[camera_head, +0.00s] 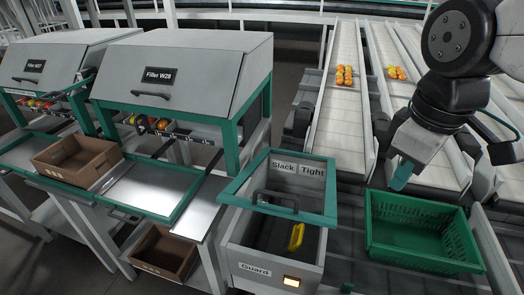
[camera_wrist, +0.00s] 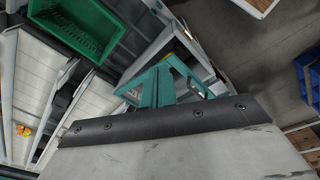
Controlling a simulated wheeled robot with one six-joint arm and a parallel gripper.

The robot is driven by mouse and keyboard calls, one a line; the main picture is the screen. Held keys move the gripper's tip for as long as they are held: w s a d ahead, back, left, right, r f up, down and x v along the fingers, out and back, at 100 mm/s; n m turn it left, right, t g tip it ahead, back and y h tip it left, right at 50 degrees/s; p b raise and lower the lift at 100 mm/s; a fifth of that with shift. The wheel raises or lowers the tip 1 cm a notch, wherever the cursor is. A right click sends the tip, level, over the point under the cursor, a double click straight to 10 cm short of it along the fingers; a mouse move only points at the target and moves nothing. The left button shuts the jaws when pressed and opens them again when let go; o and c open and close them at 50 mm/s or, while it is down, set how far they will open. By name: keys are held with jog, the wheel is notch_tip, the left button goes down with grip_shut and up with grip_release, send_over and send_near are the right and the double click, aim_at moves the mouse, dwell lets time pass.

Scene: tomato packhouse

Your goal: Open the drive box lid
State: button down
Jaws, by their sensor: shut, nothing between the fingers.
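The drive box (camera_head: 235,236) is a grey box with a "Guard" label and a lit amber lamp on its front. Its lid is a green frame (camera_head: 318,217) with a dark handle (camera_head: 275,199) near its front bar. The front bar appears raised above the box's front wall, and a yellow lever (camera_head: 297,236) shows inside below it. "Slack" and "Tight" labels show through the frame. My gripper (camera_head: 401,178) is shut and empty, right of the lid and apart from it, above the green crate. Its teal fingers show in the wrist view (camera_wrist: 160,82).
The green crate (camera_head: 420,200) stands right of the drive box and looks empty. Conveyor lanes (camera_head: 338,115) with tomatoes run behind. Filler W28 (camera_head: 190,65) stands to the left, with a brown crate (camera_head: 75,178) on a metal bench. Open air lies between my gripper and the lid.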

jog(key=w+a+r+n, duration=0.1)
jog(key=w+a+n, duration=0.5)
jog(key=a+n, duration=0.5)
jog(key=w+a+r+n, duration=0.1)
jog(key=w+a+n, duration=0.65)
jog(key=n, duration=0.65)
jog(key=f, duration=0.6)
jog(key=s+f, duration=0.1)
jog(key=f, duration=0.2)
jog(key=shift+a+f, duration=0.35)
jog(key=shift+f, duration=0.05)
jog(key=w, duration=0.1)
jog(key=w+r, duration=0.1)
jog(key=w+d, duration=0.1)
jog(key=shift+w+d+r, duration=0.1)
jog(key=shift+w+r, duration=0.1)
jog(key=shift+w, duration=0.1)
jog(key=shift+w+d+r+g, duration=0.1)
jog(key=shift+w+r+g, duration=0.25)
jog(key=shift+r, duration=0.15)
jog(key=shift+s+f, duration=0.1)
